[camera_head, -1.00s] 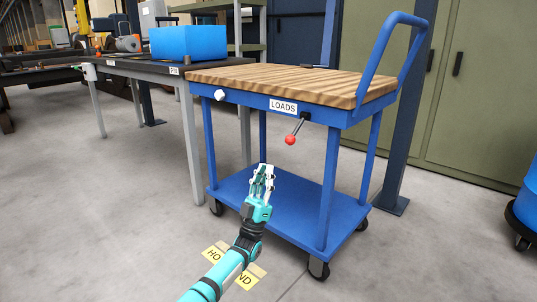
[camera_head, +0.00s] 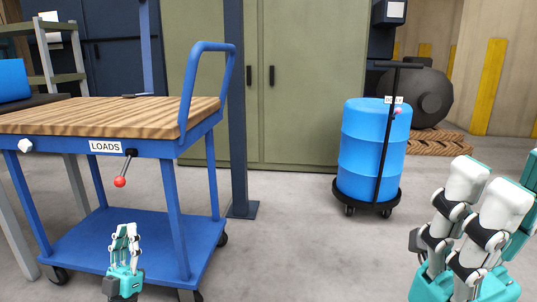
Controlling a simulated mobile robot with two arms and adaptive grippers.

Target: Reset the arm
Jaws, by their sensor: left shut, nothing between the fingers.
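My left gripper (camera_head: 126,232) shows at the lower left in front of the blue cart's lower shelf. It is teal with white finger links, points upward, and its fingers are closed with nothing between them. It sits below the red-knobbed lever (camera_head: 121,181) on the cart and is apart from it. My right gripper (camera_head: 484,190) shows large and close at the right edge, with white fingers and teal parts pointing up. Its fingers overlap in the view, so I cannot tell how far apart they are. I see nothing held in it.
The blue cart (camera_head: 118,146) labelled LOADS, with a wooden top, stands at the left. A blue drum (camera_head: 362,150) stands on a black wheeled dolly at the centre right. Green cabinets (camera_head: 300,80) and a dark post (camera_head: 237,120) stand behind. The middle floor is clear.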

